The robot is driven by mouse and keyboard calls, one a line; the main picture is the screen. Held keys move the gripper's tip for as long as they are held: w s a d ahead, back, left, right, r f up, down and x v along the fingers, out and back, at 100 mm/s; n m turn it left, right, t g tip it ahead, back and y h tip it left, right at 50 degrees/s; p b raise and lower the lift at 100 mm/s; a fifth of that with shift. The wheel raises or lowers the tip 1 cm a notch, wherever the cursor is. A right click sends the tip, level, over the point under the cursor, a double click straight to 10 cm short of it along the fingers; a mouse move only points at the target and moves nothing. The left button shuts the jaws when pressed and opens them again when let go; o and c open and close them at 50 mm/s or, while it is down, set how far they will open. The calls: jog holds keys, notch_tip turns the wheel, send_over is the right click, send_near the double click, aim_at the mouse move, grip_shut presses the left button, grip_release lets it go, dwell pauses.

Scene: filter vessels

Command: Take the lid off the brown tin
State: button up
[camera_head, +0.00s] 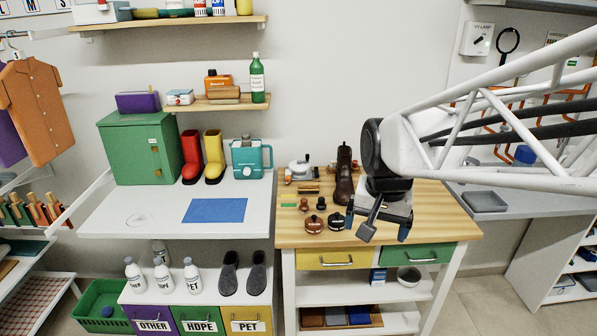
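Two small round tins stand side by side on the wooden worktop, left of my gripper.
A white table (160,220) with a blue mat (215,210) lies left. The worktop (430,220) right of my gripper is clear.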

jog(key=w+a+f+m, duration=0.2)
jog(key=w, duration=0.6)
jog(key=w+a+f+m, duration=0.2)
jog(key=w+f, duration=0.1)
jog(key=w, duration=0.6)
jog(key=m+g, duration=0.2)
jog(key=m, duration=0.3)
send_over(313, 216)
jog(key=f, duration=1.1)
jog(key=shift+s, duration=0.2)
jog(key=shift+w+a+f, duration=0.1)
jog(key=shift+w+f, duration=0.1)
jog(key=shift+w, duration=0.05)
jog(key=shift+f, duration=1.3)
jog(key=shift+f, duration=0.1)
jog(key=shift+f, duration=2.5)
jog(key=shift+c, duration=0.2)
